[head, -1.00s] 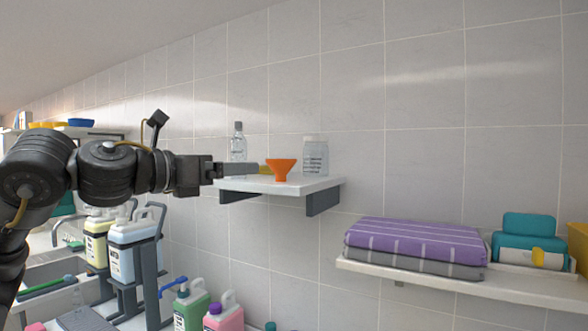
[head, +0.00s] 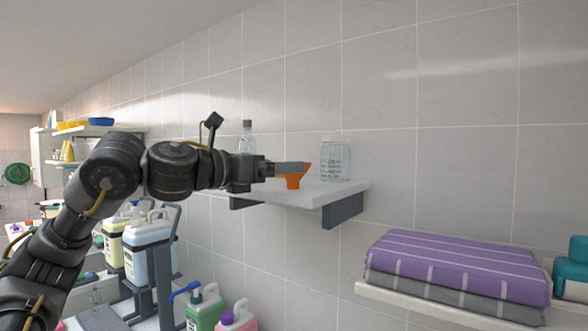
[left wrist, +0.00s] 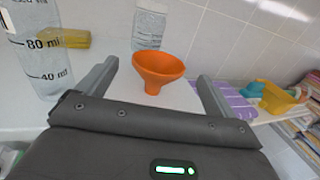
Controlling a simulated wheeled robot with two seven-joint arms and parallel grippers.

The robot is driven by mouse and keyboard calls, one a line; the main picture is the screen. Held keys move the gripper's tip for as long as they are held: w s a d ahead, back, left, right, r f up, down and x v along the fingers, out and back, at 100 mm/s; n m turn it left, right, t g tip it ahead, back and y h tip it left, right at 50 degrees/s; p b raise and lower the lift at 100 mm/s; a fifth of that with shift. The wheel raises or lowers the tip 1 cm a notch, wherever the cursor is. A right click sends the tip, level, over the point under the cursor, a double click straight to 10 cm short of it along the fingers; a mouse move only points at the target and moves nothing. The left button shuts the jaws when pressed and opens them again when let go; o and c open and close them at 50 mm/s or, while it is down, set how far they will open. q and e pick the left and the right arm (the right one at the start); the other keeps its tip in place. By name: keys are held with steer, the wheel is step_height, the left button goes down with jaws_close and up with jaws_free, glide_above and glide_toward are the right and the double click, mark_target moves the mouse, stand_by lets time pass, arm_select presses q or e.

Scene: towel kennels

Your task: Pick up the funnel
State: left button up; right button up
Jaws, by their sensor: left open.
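The orange funnel (left wrist: 158,68) stands on the small white wall shelf (head: 325,192), wide mouth up. In the left wrist view it shows beyond and between the two finger tips of my left gripper (left wrist: 158,82), which is open and empty. In the head view the gripper (head: 300,169) overlaps the funnel (head: 293,182) and hides part of it. I cannot tell from there whether they touch. My right gripper is not in view.
On the same shelf, a clear bottle (head: 247,138) stands left of the funnel and a clear jar (head: 335,160) right of it. A yellow sponge-like block (left wrist: 62,39) lies behind. A lower shelf holds folded towels (head: 455,265). Jugs (head: 205,307) stand below.

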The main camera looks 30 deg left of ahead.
arm_select(q)
steer(key=shift+w+d, duration=0.2)
steer(key=shift+w, duration=0.55)
steer(key=shift+r+p, duration=0.1)
steer(key=shift+p, duration=0.2)
steer(key=p+x, duration=0.2)
steer(key=x, duration=0.2)
steer(key=shift+w+d+p, duration=0.15)
steer(key=shift+w+p, duration=0.15)
steer(key=shift+p, duration=0.05)
steer(key=shift+w, duration=0.2)
steer(key=shift+s, duration=0.2)
steer(key=shift+c, duration=0.5)
steer(key=shift+w, duration=0.1)
steer(key=c, duration=0.9)
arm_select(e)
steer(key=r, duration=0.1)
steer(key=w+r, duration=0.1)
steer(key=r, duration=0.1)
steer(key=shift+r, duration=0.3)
